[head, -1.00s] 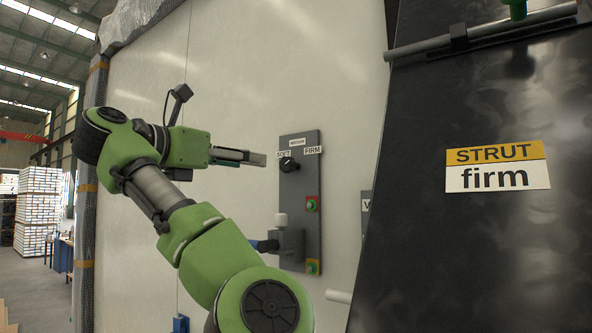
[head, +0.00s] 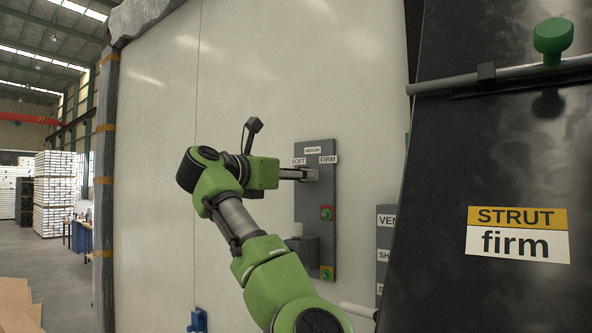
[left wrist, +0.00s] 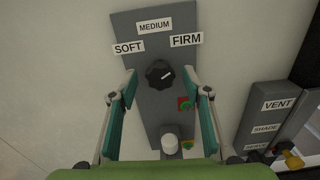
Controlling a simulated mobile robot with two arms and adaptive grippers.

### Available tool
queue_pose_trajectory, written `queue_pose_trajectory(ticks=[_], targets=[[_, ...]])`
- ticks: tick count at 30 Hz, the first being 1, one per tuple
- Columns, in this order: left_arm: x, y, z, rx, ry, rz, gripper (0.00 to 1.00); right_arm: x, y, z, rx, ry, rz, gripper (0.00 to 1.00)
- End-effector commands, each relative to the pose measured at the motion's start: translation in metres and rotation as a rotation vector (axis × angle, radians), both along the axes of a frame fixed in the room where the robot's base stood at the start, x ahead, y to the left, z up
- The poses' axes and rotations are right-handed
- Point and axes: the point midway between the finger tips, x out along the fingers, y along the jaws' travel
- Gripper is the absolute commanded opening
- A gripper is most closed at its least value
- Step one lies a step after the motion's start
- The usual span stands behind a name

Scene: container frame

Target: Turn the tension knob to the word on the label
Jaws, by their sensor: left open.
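The tension knob (left wrist: 159,74) is a round black knob on a grey panel (left wrist: 152,106). Labels SOFT (left wrist: 129,47), MEDIUM (left wrist: 154,26) and FIRM (left wrist: 186,40) arc above it. A light mark on the knob lies right of its centre, slanting toward the upper right. My left gripper (left wrist: 160,78) is open, its fingers on either side of the knob with gaps between; no contact shows. In the head view my left gripper (head: 312,174) is at the panel and hides the knob. A STRUT label (head: 517,234) on the dark strut reads "firm". My right gripper is not in view.
A second panel labelled VENT and SHADE (left wrist: 275,105) stands to the right. A bar with a green knob (head: 552,40) crosses the dark surface.

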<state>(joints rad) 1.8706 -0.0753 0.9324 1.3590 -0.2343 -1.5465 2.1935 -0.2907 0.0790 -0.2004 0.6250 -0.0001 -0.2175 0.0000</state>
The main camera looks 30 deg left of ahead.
Motion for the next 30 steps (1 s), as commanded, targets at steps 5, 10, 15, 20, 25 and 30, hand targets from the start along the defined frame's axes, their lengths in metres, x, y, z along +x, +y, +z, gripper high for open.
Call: queue_pose_trajectory(ticks=[5,10,15,20,25,30], targets=[[0.0,0.0,-0.001,0.0,0.0,0.0,0.44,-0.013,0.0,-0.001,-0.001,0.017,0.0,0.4],[0.0,0.0,-0.001,0.0,0.0,0.0,0.06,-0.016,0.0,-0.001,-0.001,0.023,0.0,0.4],[0.0,0.0,-0.001,0.001,0.0,0.0,0.06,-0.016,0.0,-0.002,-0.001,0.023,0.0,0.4],[0.0,0.0,-0.001,0.021,-0.002,0.0,0.06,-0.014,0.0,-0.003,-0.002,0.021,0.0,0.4],[-0.001,0.001,-0.002,0.089,-0.006,0.002,0.06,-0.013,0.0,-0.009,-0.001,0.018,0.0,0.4],[0.0,0.001,-0.003,0.209,-0.016,0.001,0.06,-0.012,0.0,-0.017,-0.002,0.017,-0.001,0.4]])
